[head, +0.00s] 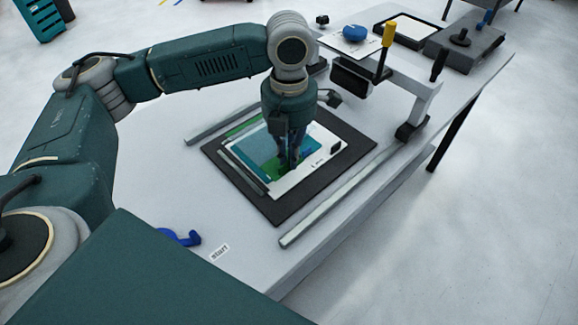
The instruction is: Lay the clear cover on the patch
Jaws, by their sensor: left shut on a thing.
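My left gripper (290,162) points straight down over the middle of a printed teal, green and white panel (258,148). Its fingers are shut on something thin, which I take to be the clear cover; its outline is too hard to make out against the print. I cannot tell whether the cover touches the panel. The panel lies flat on a black mat (284,213), and the patch cannot be told apart from the print around it. The fingers hide part of the panel's middle. My right gripper is out of view.
Metal rails (335,207) flank the mat. A grey gantry (425,88) with a black roller block (351,78) and a yellow handle (389,34) stands behind it. A blue disc (355,33), a black-framed tray (386,17) and a blue hook-like piece (182,238) are on the white table (170,190).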

